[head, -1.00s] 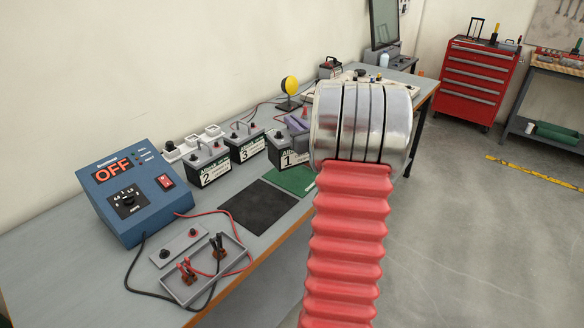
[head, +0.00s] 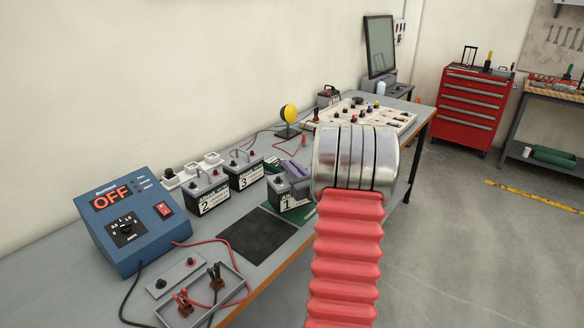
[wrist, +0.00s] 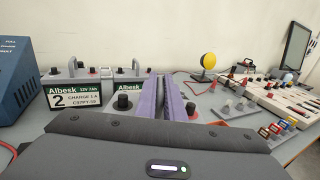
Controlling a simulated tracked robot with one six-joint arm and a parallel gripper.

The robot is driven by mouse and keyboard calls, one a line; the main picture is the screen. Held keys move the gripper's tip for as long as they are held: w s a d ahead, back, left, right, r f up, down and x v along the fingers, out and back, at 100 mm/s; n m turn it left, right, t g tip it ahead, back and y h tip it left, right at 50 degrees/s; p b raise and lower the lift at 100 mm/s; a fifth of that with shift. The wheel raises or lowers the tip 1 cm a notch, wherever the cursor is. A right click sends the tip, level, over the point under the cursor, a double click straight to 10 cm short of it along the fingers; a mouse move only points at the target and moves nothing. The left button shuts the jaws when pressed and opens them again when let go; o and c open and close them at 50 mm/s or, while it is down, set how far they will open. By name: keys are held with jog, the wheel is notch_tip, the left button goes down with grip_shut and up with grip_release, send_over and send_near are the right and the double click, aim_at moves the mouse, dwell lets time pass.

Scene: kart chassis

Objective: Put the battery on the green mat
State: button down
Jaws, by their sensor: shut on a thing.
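My gripper's purple fingers (head: 297,170) are shut on the top of battery 1 (head: 279,190), a dark box with a green and white label. It is at the green mat (head: 296,217), covering much of it. I cannot tell whether its base touches the mat. In the wrist view the fingers (wrist: 165,85) come together over the battery top, between a black terminal (wrist: 124,102) and another beyond the right finger. My arm's red bellows and metal wrist hide the right part of the mat in the head view.
Battery 2 (head: 207,192) and battery 3 (head: 243,172) stand to the left, close by. A bare black mat (head: 257,237) lies in front. A blue power unit reading OFF (head: 130,222) and a grey clip tray (head: 225,290) are nearer. A yellow-black disc (head: 289,113) stands behind.

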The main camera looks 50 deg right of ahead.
jog(key=shift+r, duration=0.25)
jog(key=shift+f, duration=1.75)
jog(key=c, duration=2.3)
grip_release()
jog(key=shift+f, duration=0.45)
jog(key=o, duration=0.4)
jog(key=shift+o, duration=0.2)
jog(key=shift+r, duration=0.15)
jog(key=v, duration=1.2)
